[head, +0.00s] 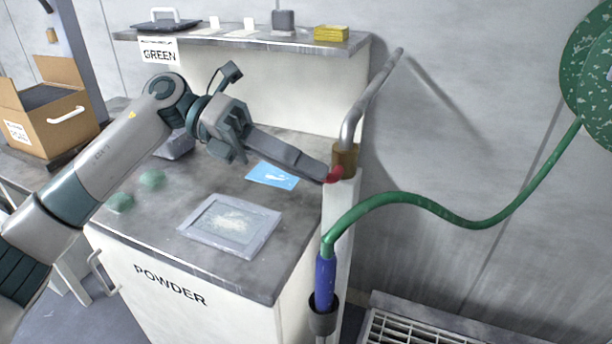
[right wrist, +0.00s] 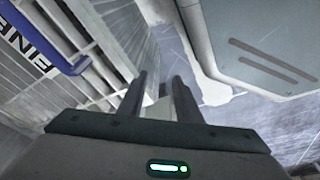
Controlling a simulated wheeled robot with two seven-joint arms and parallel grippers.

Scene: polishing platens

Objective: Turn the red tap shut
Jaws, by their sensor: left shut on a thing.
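The red tap (head: 334,174) sits low on a brass fitting (head: 345,158) at the foot of a grey pipe, by the right edge of the powder cabinet. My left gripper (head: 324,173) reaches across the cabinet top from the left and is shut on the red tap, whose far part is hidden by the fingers. In the right wrist view my right gripper (right wrist: 160,98) has its fingers apart with nothing clearly held between them. The right gripper does not show in the head view.
A green hose (head: 430,203) with a blue end (head: 325,282) hangs right of the cabinet. A framed plate (head: 230,225) and a blue card (head: 272,175) lie on the cabinet top (head: 180,190). A floor grate (head: 420,330) is at lower right.

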